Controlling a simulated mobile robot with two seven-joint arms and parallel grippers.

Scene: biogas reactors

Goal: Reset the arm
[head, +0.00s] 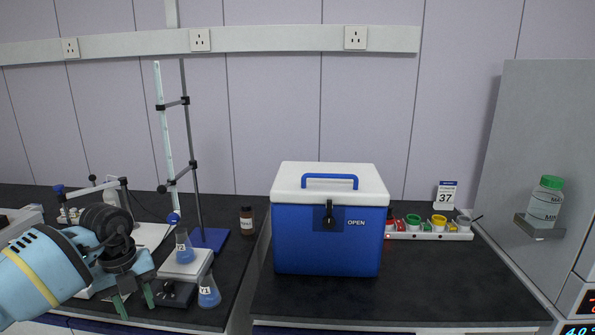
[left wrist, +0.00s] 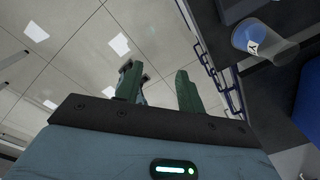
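My left arm (head: 40,275) comes in from the left in the head view, light blue with a yellow band and dark joints. My left gripper (head: 135,302) hangs at its end, with two green fingers pointing down near the front edge of the left bench. The fingers are apart with nothing between them. In the left wrist view the left gripper (left wrist: 158,88) also shows a clear gap between its green fingers. My right arm and right gripper are in neither view.
Flask Y1 (head: 209,292) and flask Y2 (head: 184,246) stand right of the gripper. A burette stand (head: 209,238), brown bottle (head: 247,220) and blue cooler (head: 328,245) are beyond. A strip of coloured cups (head: 428,235) lies right. The right bench front is clear.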

